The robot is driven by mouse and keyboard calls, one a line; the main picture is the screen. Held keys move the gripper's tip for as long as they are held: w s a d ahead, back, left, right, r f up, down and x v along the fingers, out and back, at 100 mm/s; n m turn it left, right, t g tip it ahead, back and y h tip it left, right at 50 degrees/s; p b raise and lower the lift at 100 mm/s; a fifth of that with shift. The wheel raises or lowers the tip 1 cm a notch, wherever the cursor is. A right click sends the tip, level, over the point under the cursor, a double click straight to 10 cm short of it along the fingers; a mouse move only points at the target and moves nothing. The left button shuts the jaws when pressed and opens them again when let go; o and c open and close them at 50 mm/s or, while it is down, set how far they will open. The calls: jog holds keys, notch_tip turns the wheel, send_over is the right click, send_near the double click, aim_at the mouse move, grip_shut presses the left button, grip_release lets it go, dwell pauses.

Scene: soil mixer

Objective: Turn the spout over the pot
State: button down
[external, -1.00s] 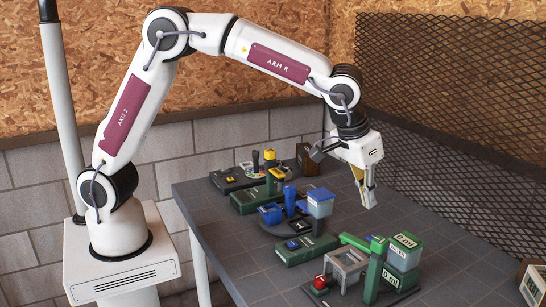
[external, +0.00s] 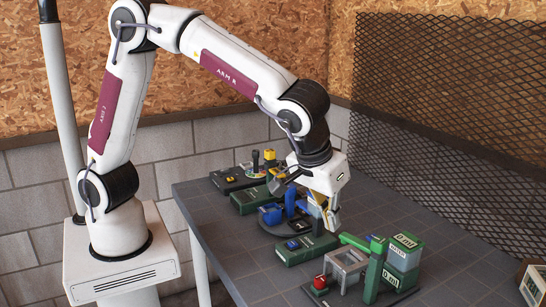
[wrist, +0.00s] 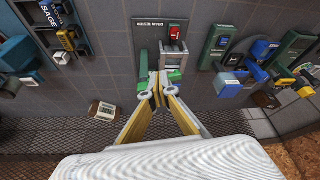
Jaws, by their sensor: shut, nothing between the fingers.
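My gripper (external: 332,226) is shut and empty, pointing down between the blue station and the green station. It also shows in the wrist view (wrist: 157,88). A green arm (external: 356,243), which may be the spout, sticks out left from a green post (external: 374,270). A grey open frame (external: 345,265) stands under or beside the arm's left end; the wrist view shows it (wrist: 174,58) just beyond my fingertips. I cannot tell which thing is the pot. My fingers appear close to the green arm, but contact cannot be told, and they hide part of it in the wrist view.
A red knob (external: 320,283) sits left of the frame. A labelled, green-tinted container (external: 404,252) stands right of the post. A green box with a blue button (external: 305,248) and a blue container (external: 270,213) lie to the left. The table's right side (external: 450,250) has free room.

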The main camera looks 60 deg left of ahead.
aim_at(354, 244)
jog(key=shift+f, duration=0.15)
jog(key=w+a+f, duration=0.1)
jog(key=w+f, duration=0.6)
jog(key=f, duration=0.2)
jog(key=shift+w+a, duration=0.25)
jog(key=shift+a, duration=0.15)
dwell(0.4)
jog(key=shift+w+a, duration=0.1)
jog(key=shift+w+a+m, duration=0.25)
jog(key=shift+w+m, duration=0.4)
jog(key=shift+m, duration=0.05)
jog(key=shift+s, duration=0.1)
dwell(0.4)
